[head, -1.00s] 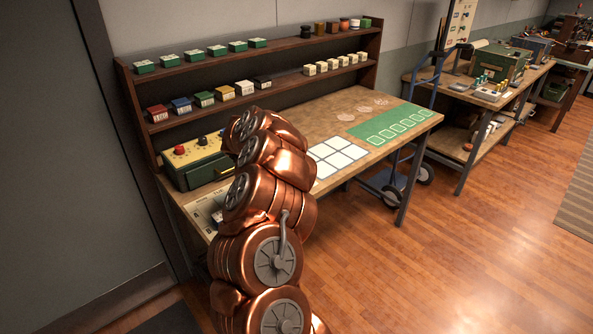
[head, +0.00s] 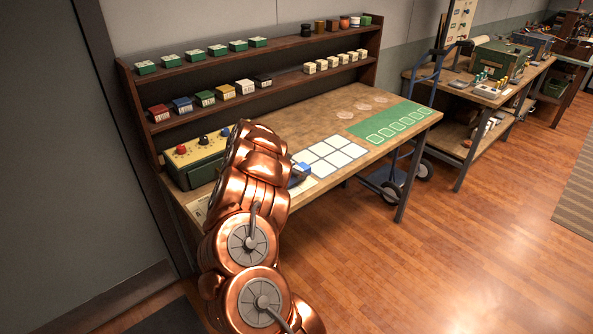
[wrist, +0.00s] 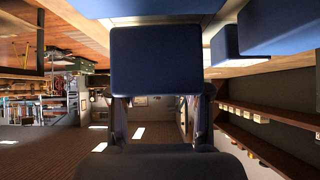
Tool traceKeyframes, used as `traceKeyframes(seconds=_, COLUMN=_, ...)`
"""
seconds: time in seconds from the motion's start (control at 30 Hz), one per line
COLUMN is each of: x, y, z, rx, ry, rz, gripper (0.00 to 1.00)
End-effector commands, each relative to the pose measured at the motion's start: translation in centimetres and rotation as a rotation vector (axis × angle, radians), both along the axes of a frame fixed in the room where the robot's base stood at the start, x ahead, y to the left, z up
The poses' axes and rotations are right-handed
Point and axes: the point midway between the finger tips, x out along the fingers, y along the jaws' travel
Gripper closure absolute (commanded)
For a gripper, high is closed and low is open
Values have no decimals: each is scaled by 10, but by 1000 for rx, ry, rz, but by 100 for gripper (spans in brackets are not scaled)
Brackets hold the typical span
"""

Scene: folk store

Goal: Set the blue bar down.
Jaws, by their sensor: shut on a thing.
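The blue bar (wrist: 155,62) fills the upper middle of the wrist view. My gripper (wrist: 160,100) is shut on it, with a dark finger at each side below the bar. In the head view a small part of the blue bar (head: 299,173) shows just right of my copper arm, over the bench beside the white grid. The arm hides most of my gripper there. I cannot tell whether the bar touches the bench.
The bench (head: 290,121) carries a white square grid (head: 328,157), a green mat (head: 390,128) with outlined squares and a yellow-topped box (head: 194,158) with knobs. Shelves behind hold small coloured boxes. More blue shapes (wrist: 280,25) stand right in the wrist view.

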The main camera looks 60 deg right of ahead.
Motion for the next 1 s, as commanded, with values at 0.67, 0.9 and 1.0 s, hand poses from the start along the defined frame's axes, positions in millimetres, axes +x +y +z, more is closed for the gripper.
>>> traceKeyframes(seconds=0.67, x=-1, y=0, z=-11, rx=0, ry=3, rz=-2, gripper=95)
traceKeyframes(seconds=0.9, x=-1, y=0, z=-13, rx=1, ry=2, rz=-2, gripper=42)
traceKeyframes(seconds=1.0, x=-1, y=0, z=-13, rx=1, ry=3, rz=-2, gripper=31)
